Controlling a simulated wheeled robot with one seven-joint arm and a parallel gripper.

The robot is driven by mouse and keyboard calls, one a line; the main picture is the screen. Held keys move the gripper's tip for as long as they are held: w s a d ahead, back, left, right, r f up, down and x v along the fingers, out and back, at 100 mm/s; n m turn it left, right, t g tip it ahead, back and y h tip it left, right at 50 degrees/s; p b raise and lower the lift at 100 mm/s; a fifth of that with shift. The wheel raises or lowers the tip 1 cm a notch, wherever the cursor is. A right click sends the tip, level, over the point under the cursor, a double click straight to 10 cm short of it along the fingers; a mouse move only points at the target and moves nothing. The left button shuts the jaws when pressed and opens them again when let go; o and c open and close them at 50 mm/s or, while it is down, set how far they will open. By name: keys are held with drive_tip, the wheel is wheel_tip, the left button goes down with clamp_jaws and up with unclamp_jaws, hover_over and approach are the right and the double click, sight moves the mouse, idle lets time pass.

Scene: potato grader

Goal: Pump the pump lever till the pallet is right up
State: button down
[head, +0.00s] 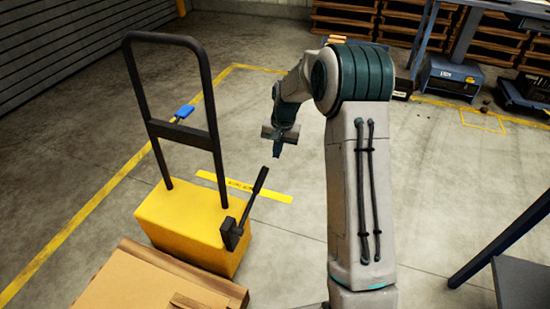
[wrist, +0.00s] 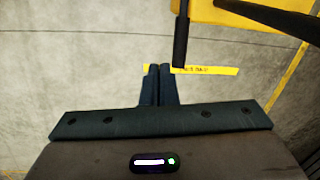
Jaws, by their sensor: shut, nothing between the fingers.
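The pump lever (head: 254,200) is a black handle on the right side of a yellow pallet truck body (head: 185,226). It slants up and to the right. In the wrist view the lever (wrist: 180,40) hangs in from the top, just beyond the fingertips. My gripper (head: 277,155) is above and right of the lever's tip, apart from it in the head view. In the wrist view my gripper (wrist: 157,68) has its two fingers together with nothing between them. The pallet (head: 130,270) with a brown load is at the lower left, partly cut off by the frame; its height is unclear.
A tall black frame handle (head: 180,130) rises from the yellow body. A blue item (head: 184,112) shows behind it. Yellow floor lines surround the spot. A blue-legged bench (head: 510,240) stands at the lower right, and racks of wood line the back. The floor between is clear.

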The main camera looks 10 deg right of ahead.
drive_tip(key=s+r+n+h, duration=0.1)
drive_tip(key=s+r+n, duration=0.1)
drive_tip(key=s+r, duration=1.05)
drive_tip(key=s+d+n+t, duration=0.1)
drive_tip(key=s+n, duration=0.1)
drive_tip(key=s, duration=1.7)
drive_tip(key=shift+s+r, duration=0.2)
drive_tip(key=shift+s, duration=0.1)
